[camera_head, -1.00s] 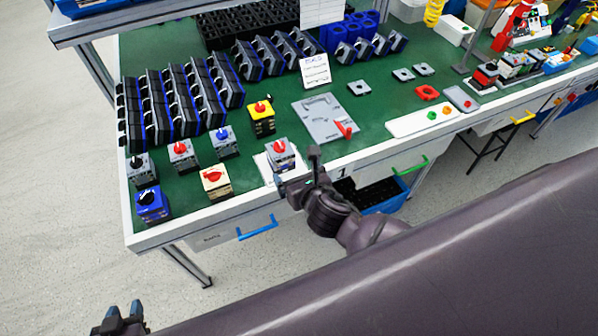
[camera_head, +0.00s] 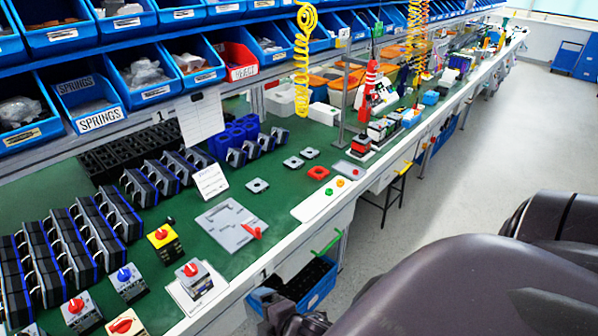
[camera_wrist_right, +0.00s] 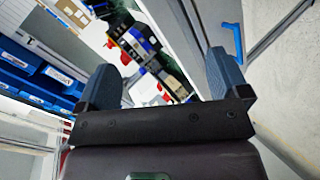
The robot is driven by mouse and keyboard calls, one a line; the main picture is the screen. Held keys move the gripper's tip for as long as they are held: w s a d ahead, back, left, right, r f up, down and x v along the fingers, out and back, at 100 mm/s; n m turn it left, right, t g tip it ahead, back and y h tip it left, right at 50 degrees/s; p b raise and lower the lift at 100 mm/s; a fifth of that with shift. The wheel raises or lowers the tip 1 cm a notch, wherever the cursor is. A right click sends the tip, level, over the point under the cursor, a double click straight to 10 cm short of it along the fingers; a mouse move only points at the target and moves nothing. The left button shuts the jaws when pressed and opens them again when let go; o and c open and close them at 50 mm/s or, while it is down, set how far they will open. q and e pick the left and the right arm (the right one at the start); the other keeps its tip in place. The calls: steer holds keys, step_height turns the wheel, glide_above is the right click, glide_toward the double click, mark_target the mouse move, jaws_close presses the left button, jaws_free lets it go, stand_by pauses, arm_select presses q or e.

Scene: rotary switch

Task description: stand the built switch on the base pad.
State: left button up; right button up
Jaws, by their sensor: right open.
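The built switch (camera_head: 194,280), a grey block with a red knob, stands upright on the white base pad (camera_head: 219,285) near the table's front edge. No gripper touches it in the head view. My right gripper (camera_wrist_right: 162,65) is open in the right wrist view, with nothing between its two blue-grey fingers. Blurred blocks and red knobs show beyond the fingers, and I cannot tell which is this switch. In the head view my right wrist shows at the bottom edge, right of the pad, and its fingertips are hard to make out. My left gripper is out of view.
A yellow switch (camera_head: 164,241) and a blue-knobbed switch (camera_head: 128,281) stand left of the pad. A grey fixture plate (camera_head: 230,226) with a red lever lies behind it. Blue bins (camera_head: 138,75) line the back. A blue drawer (camera_head: 315,290) is open below the table edge.

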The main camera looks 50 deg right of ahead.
steer(key=s+d+f+m, duration=0.1)
steer(key=s+d+m, duration=0.4)
steer(key=m, duration=0.8)
steer(key=shift+s+h, duration=0.4)
steer(key=shift+s, duration=0.2)
